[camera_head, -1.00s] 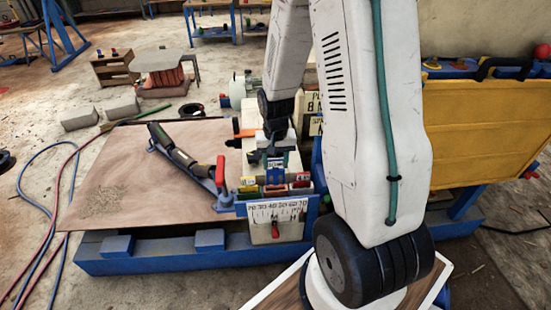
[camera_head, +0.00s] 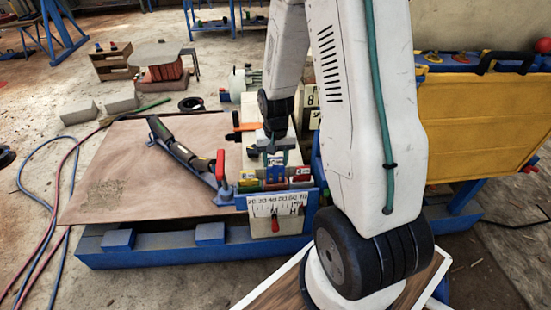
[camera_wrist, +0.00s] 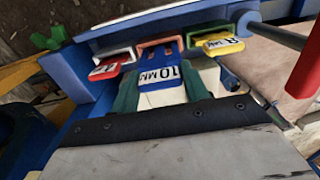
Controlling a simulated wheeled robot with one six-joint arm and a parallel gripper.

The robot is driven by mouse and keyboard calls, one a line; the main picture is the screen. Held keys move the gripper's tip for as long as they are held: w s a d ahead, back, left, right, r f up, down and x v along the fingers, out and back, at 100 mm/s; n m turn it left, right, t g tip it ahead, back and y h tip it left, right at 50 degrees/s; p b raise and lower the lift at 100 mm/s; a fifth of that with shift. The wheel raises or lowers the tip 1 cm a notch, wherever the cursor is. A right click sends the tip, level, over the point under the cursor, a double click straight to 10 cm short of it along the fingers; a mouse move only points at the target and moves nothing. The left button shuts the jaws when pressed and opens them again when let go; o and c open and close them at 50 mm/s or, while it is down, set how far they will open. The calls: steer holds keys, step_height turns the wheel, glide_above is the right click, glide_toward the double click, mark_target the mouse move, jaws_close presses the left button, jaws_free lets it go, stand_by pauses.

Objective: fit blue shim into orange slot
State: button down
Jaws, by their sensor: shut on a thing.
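My gripper (camera_wrist: 168,92) is shut on the blue shim (camera_wrist: 160,74), which is marked 10 MM; it also shows in the head view (camera_head: 275,170). The shim's label faces the wrist camera. In the head view my gripper (camera_head: 275,150) is just above the row of slots.
A red shim (camera_wrist: 104,71) sits left of the orange slot and a yellow shim (camera_wrist: 222,46) right of it. A red-handled lever (camera_head: 220,163) stands left of the slots. A scale plate (camera_head: 275,207) is below them. A brown board (camera_head: 110,165) lies to the left.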

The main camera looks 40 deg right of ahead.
steer(key=shift+f, duration=2.3)
steer(key=shift+f, duration=0.2)
steer(key=c, duration=0.6)
jaws_free()
steer(key=shift+c, duration=0.2)
step_height(320, 180, up, 8)
steer(key=shift+f, duration=0.15)
